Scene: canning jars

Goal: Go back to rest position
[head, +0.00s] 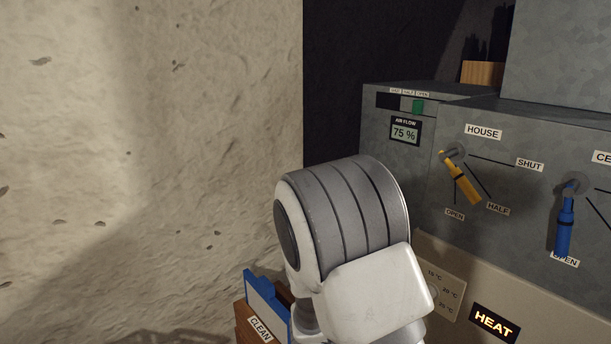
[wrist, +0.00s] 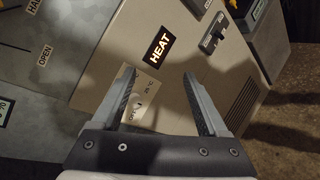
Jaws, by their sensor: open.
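My gripper (wrist: 160,88) shows in the wrist view with its two fingers apart and nothing between them. Beyond the fingers is a cream panel (wrist: 185,105) with a black HEAT label (wrist: 160,45) and a small temperature plate (wrist: 142,97). I cannot tell the exact gap to the panel.
A blue clipboard (head: 262,296) stands by a CLEAN box (head: 258,328). A rough wall (head: 150,150) fills the left.

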